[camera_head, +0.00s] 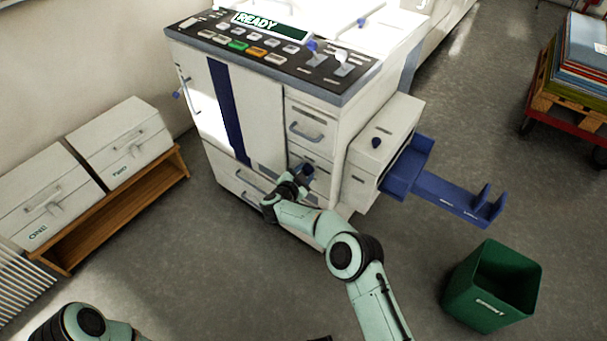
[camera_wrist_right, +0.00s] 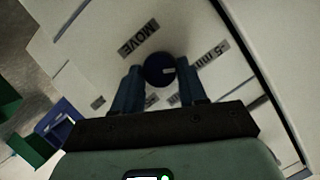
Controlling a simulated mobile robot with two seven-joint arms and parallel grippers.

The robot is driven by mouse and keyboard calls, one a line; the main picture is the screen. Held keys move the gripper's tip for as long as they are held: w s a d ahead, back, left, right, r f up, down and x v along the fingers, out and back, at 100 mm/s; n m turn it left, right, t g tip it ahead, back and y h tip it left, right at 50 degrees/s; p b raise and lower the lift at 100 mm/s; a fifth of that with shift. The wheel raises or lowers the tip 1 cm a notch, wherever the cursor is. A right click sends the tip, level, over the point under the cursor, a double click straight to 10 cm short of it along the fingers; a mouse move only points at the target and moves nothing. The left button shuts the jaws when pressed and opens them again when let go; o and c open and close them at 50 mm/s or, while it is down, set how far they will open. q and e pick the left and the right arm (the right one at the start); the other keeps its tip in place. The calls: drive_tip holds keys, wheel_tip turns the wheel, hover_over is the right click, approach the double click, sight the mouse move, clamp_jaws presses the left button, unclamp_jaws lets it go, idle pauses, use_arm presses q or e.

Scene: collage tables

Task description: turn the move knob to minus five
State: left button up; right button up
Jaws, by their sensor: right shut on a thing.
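The move knob (camera_wrist_right: 157,69) is dark blue and round, with a small light mark near its right side in the right wrist view. A MOVE label (camera_wrist_right: 138,38) lies up and left of it, and a -5 mm label (camera_wrist_right: 210,54) lies to its upper right. My right gripper (camera_wrist_right: 159,78) has its two blue fingers on either side of the knob, shut on it. In the head view my right gripper (camera_head: 303,172) is at the lower front of the white printing machine (camera_head: 262,120), largely hiding the knob. My left arm shows only at the bottom left; its gripper is out of view.
A blue output tray (camera_head: 440,192) juts from the machine's right side. A green bin (camera_head: 492,285) stands on the floor at right. Two white drawer boxes marked ONE (camera_head: 45,205) and TWO (camera_head: 118,145) sit on a wooden shelf at left. A loaded cart (camera_head: 570,95) is far right.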

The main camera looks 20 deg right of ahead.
drive_tip(key=o, duration=1)
drive_tip(key=shift+o, duration=0.2)
use_arm(q)
drive_tip(key=s+d+r+g+h+p, duration=0.1)
drive_tip(key=s+d+r+p, duration=0.1)
drive_tip(key=s+r+p, duration=0.1)
drive_tip(key=s+r, duration=0.1)
drive_tip(key=s, duration=0.1)
drive_tip(key=shift+s+d+r+m+g+p, duration=0.15)
drive_tip(key=shift+s+d+m+g+p, duration=0.15)
drive_tip(key=shift+d+g, duration=0.1)
use_arm(e)
drive_tip(key=v, duration=1.3)
drive_tip(key=shift+r, duration=0.2)
drive_tip(key=shift+s, duration=0.1)
